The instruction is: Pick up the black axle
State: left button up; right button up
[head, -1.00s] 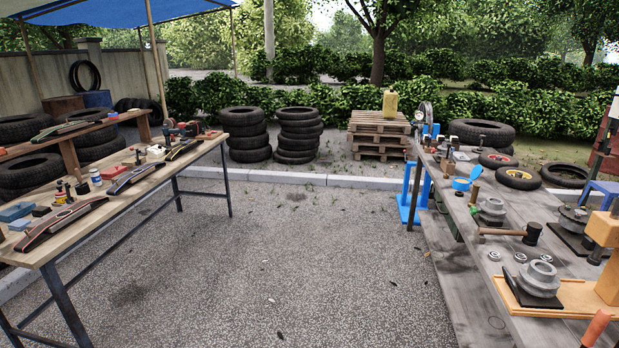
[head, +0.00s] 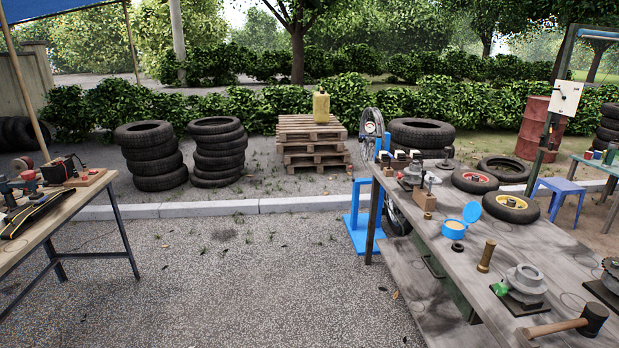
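I cannot make out a black axle for certain in the head view. A small dark upright piece (head: 447,158) stands at the far end of the right workbench (head: 445,270), too small to identify. A brass-coloured rod (head: 487,256) stands upright nearer on the same bench. A grey metal hub (head: 524,283) sits on a black plate beside a green piece. Neither of my grippers is in view.
The right bench also holds a hammer (head: 570,322), an open blue tin (head: 456,228) and small wheels (head: 511,207). The left table (head: 75,215) is cut off by the frame. Clear asphalt lies between them. A blue stand (head: 362,220) is beside the right bench.

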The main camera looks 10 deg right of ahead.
aim_at(424, 172)
jog(key=i+j+z, duration=0.1)
jog(key=i+z, duration=0.3)
jog(key=i, duration=0.15)
jog(key=i+j+z, duration=0.25)
jog(key=i+z, duration=0.15)
jog(key=i, duration=0.15)
jog(key=i+j+z, duration=0.4)
jog(key=i, duration=0.1)
